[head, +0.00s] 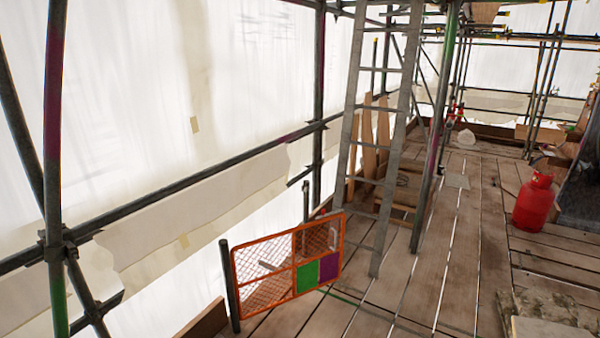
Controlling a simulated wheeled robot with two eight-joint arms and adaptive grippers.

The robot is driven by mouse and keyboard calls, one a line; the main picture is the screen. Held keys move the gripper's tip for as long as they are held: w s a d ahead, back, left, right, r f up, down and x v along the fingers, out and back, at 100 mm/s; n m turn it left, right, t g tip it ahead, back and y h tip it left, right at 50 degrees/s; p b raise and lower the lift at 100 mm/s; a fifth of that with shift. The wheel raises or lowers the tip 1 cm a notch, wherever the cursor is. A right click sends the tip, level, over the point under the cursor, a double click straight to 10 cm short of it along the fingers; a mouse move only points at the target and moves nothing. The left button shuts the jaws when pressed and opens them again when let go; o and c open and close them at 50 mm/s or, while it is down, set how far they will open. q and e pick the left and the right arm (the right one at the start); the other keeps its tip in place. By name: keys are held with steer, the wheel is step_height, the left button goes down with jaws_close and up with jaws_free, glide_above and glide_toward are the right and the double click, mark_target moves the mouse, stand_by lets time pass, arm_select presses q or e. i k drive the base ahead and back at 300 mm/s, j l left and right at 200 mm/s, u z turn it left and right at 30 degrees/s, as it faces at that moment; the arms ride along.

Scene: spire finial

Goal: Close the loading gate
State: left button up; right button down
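The loading gate (265,292) is an orange framed mesh panel with a green square and a purple square at its lower right. It stands upright at the left edge of the plank deck, in the lower middle of the head view. Its left end is beside a short dark post (230,286). Its right end reaches over the boards near the ladder foot. A second short post (306,201) stands behind it, apart from that right end, so the gate appears swung open. Any latch is too small to tell. Neither of my grippers is in view.
A metal ladder (392,160) leans close to the gate's right end, beside a scaffold pole (436,130). A red gas cylinder (534,203) stands at the right. Stacked slabs (545,328) lie at the lower right. The planks (455,235) between are mostly clear.

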mark_target(331, 265)
steer(key=i+z, duration=0.2)
steer(key=i, duration=0.3)
steer(key=i+z, duration=0.25)
steer(key=i, duration=0.25)
steer(key=i+j+z, duration=0.2)
steer(key=i, duration=0.25)
steer(key=i+j+z, duration=0.2)
steer(key=i, duration=0.3)
steer(key=i+j, duration=0.2)
steer(key=i+j+z, duration=0.1)
steer(key=j, duration=0.3)
steer(key=i+j+z, duration=0.1)
steer(key=i+j, duration=0.3)
steer(key=j, duration=0.25)
steer(key=i+j+z, duration=0.1)
steer(key=j, duration=0.25)
